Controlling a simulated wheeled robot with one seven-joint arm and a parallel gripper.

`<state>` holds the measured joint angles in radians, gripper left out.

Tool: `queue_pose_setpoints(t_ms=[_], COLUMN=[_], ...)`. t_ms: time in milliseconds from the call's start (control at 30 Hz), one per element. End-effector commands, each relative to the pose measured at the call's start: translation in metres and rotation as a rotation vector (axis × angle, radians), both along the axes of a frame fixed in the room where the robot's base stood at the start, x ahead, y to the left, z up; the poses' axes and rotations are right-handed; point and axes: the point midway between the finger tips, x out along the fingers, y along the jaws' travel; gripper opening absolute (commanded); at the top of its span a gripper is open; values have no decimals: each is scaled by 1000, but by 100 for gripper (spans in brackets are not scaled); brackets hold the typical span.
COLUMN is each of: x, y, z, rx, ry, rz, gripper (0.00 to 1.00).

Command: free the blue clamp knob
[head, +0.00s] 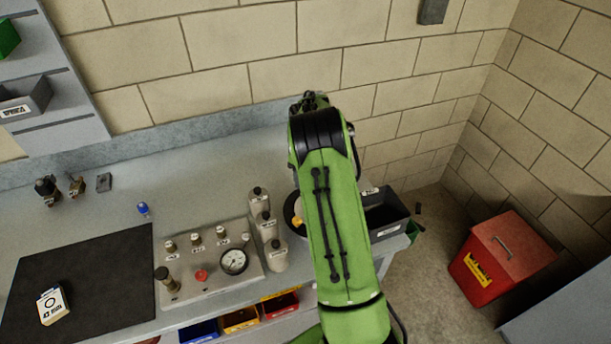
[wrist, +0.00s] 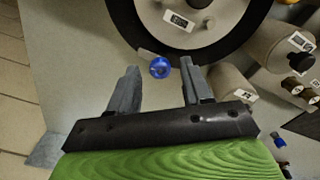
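The blue clamp knob (wrist: 160,68) is small and round. In the wrist view it sits at the edge of a black-rimmed round part with a pale labelled face (wrist: 205,18). My gripper (wrist: 159,66) is open, its two grey fingers on either side of the knob in the picture, with a gap on each side. I cannot tell how deep the knob lies between the fingertips. In the head view my green arm hides the knob and my gripper. Only the left edge of the black rim (head: 289,209) shows beside the arm.
Grey canisters (head: 262,222) stand just left of the round part, beside a gauge panel (head: 212,280). A dark bin (head: 386,216) is right of my arm. Another small blue item (head: 143,209) lies on the bench (head: 195,180). A red lidded box (head: 500,258) is on the floor.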

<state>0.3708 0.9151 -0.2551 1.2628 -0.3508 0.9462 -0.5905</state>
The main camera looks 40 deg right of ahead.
Motion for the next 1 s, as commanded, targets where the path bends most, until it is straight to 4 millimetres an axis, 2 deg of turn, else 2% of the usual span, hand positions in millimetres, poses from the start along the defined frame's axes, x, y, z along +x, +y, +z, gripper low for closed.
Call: queue_pose_setpoints(t_ms=[267, 367, 467, 800, 900, 1000], x=[-1, 0, 0, 0, 0, -1], y=[0, 0, -1, 0, 0, 0], z=[0, 11, 34, 130, 148, 156], rx=[1, 0, -2, -1, 0, 0], ry=[3, 0, -2, -1, -1, 1], rz=[-2, -2, -2, -1, -2, -2], gripper=[51, 51, 51, 51, 51, 51])
